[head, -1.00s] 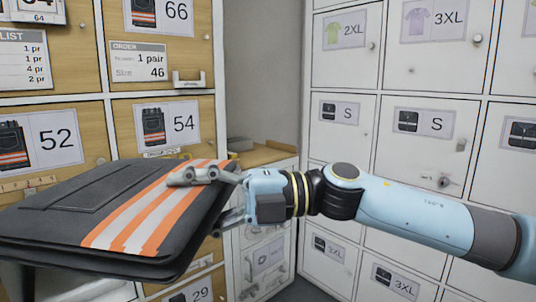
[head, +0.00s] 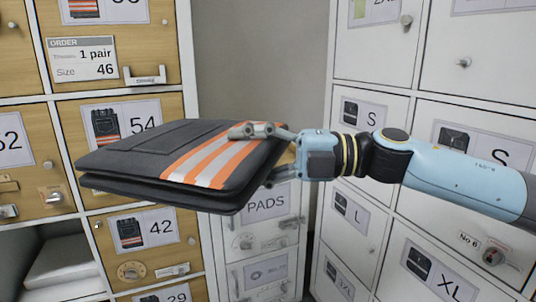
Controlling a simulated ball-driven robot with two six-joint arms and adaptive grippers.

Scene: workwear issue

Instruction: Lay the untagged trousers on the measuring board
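The folded trousers (head: 140,165), dark grey with orange and silver reflective stripes, are held level in the air in front of the lockers. My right gripper (head: 262,155) is shut on their right edge, one finger on top and one below. No tag shows on the visible faces of the trousers. My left gripper and the measuring board are not in view.
Wooden-fronted lockers with trouser sizes, such as the 54 door (head: 75,115) and the 42 door (head: 150,240), stand on the left. An open compartment (head: 60,265) at lower left holds pale folded items. White lockers (head: 370,60) stand on the right. A narrow PADS cabinet (head: 268,205) stands between.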

